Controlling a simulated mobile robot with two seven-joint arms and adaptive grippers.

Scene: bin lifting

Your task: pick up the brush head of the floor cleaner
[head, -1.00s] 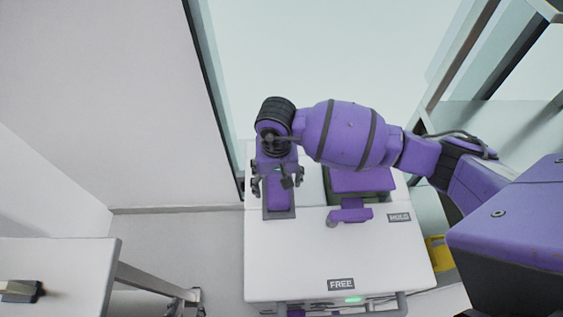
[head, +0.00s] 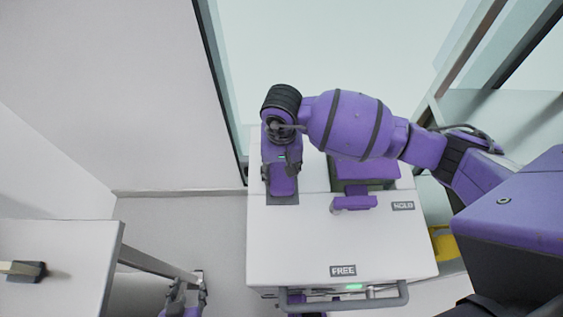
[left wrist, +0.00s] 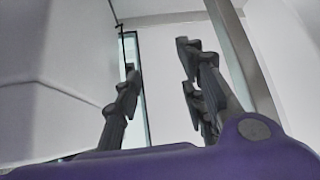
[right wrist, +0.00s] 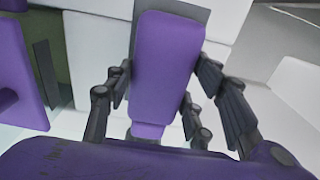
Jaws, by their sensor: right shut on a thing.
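A purple block (head: 284,183) lies on a dark grey plate set in the top of the white cart (head: 320,235). I cannot tell for sure whether it is the brush head. My right gripper (right wrist: 164,78) is shut on the purple block (right wrist: 165,55), with its dark fingers along both sides. In the head view my right wrist hides most of those fingers. My left gripper (head: 186,297) is low at the bottom left of the head view, beside the cart. Its fingers stand apart and empty in the left wrist view (left wrist: 160,80).
A second purple part (head: 354,202) sits on the cart near the HOLD label (head: 403,206). The cart has a grey front rail (head: 385,299). A white surface (head: 60,260) at left carries a dark piece with a pale bar (head: 22,269). A yellow object (head: 445,243) stands right of the cart.

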